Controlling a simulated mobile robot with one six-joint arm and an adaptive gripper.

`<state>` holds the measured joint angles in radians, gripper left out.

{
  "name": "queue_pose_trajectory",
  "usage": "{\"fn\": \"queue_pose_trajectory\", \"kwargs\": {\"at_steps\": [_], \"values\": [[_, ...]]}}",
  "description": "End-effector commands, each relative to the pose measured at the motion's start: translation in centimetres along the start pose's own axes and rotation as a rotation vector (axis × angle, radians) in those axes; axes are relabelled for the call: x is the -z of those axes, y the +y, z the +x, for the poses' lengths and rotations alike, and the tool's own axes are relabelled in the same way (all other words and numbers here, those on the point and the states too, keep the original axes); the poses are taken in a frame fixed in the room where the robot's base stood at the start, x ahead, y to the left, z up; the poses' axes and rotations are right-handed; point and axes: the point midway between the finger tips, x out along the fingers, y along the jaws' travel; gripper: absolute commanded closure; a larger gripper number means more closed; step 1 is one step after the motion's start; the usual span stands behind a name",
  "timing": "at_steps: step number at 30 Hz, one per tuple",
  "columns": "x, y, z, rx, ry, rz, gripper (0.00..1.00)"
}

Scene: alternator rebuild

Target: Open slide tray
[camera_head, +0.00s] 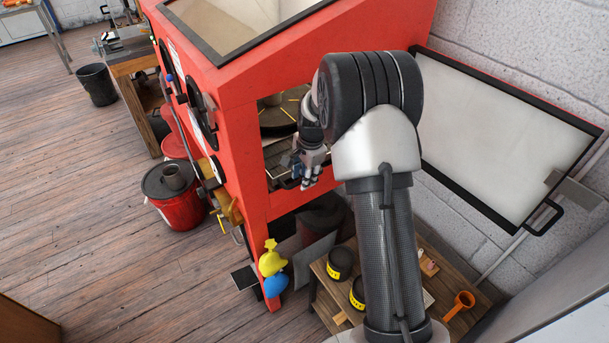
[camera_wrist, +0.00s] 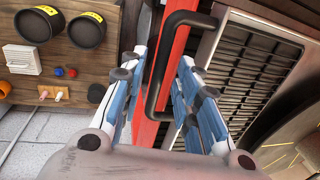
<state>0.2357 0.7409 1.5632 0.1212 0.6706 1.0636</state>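The slide tray, with a dark slotted grate in a pale frame, shows in the wrist view (camera_wrist: 232,22) and inside the red cabinet's side opening in the head view (camera_head: 274,155). A black bar handle (camera_wrist: 153,88) stands at the tray's front beside a red edge. My gripper (camera_wrist: 163,62) is open, with its blue-padded fingers on either side of the handle. Whether a pad touches the handle I cannot tell. In the head view my gripper (camera_head: 310,180) is at the opening's lower edge, and the handle there is too small to make out.
The red cabinet (camera_head: 240,95) has its side door (camera_head: 490,140) swung wide open to the right. Below the opening is a wooden shelf (camera_wrist: 75,28) with black jars (camera_head: 341,262) and an orange scoop (camera_head: 460,304). A red bucket (camera_head: 180,205) stands on the floor at left.

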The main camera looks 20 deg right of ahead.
Motion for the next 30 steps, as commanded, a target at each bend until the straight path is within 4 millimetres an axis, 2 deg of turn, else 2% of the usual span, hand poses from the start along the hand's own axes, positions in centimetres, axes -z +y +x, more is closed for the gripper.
{"fn": "queue_pose_trajectory", "kwargs": {"at_steps": [2,12,30], "values": [[0.0,0.0,-0.01,0.0,0.0,0.0,0.78],[0.01,0.0,-0.02,0.0,0.0,0.0,1.0],[0.01,0.02,-0.03,0.0,0.0,0.0,1.0]]}}
